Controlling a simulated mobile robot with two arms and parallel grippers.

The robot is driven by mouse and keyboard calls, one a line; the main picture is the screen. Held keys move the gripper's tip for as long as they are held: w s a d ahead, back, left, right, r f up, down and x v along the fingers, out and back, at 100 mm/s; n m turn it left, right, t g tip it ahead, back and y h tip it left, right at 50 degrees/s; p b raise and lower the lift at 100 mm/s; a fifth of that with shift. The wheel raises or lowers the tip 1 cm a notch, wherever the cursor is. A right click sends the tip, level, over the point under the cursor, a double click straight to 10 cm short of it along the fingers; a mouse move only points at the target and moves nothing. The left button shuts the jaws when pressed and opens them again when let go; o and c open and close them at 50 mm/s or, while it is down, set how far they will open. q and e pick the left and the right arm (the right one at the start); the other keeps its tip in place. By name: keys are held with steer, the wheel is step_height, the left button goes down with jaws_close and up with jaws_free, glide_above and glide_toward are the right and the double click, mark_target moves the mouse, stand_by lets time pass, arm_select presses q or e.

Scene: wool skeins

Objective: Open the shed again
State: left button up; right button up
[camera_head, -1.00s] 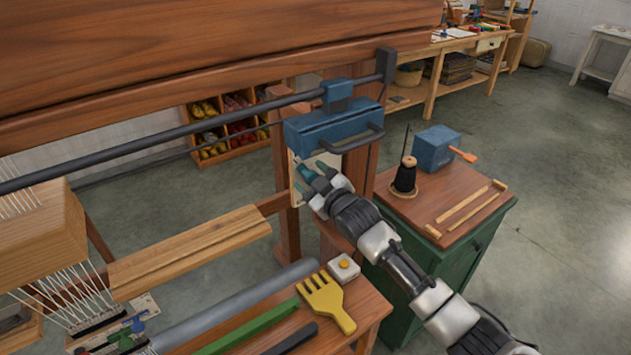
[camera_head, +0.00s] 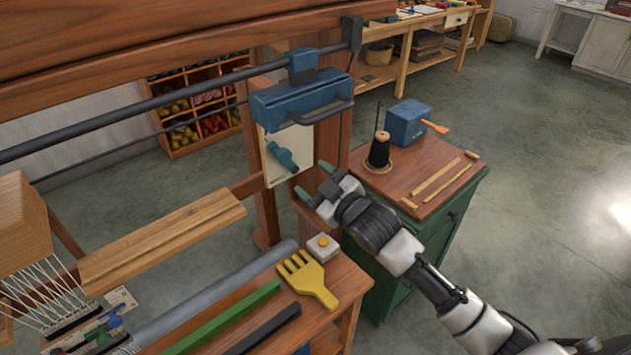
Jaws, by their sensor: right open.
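A teal lever (camera_head: 283,157) sits on a pale plate (camera_head: 277,178) on the loom's wooden post. It slants down to the right. My right gripper (camera_head: 314,181) is open and empty, with its two teal-tipped fingers apart. It is to the lower right of the lever, with a visible gap between them. The blue block with a handle (camera_head: 300,97) is above the plate. At the lower left, pale threads (camera_head: 40,292) fan down from a wooden block (camera_head: 20,222); an opening between them cannot be made out. My left gripper is not in view.
A bench holds a yellow comb (camera_head: 308,279), a small box with an orange button (camera_head: 323,246) and a green bar (camera_head: 225,318). A green cabinet (camera_head: 455,222) at right carries a black thread cone (camera_head: 379,152) and a blue box (camera_head: 408,122). Open floor lies right.

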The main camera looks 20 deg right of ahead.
stand_by(0.3)
steer(key=s+f+m+g+h, duration=0.4)
steer(key=s+f+g, duration=0.2)
steer(key=s+f, duration=0.65)
steer(key=s+d+f+m+g+h, duration=0.15)
steer(key=s+g, duration=0.25)
steer(key=s, duration=0.6)
steer(key=s+f+m+g+h, duration=0.1)
steer(key=s+f+m+g, duration=0.2)
steer(key=s, duration=0.7)
step_height(320, 180, down, 23)
steer(key=g, duration=0.2)
steer(key=s+d+f+g, duration=0.1)
steer(key=s+d+f, duration=0.2)
steer(key=s+f, duration=1.3)
step_height(320, 180, down, 2)
steer(key=shift+s+f+n, duration=0.15)
steer(key=shift+s+n, duration=0.25)
steer(key=shift+n, duration=0.05)
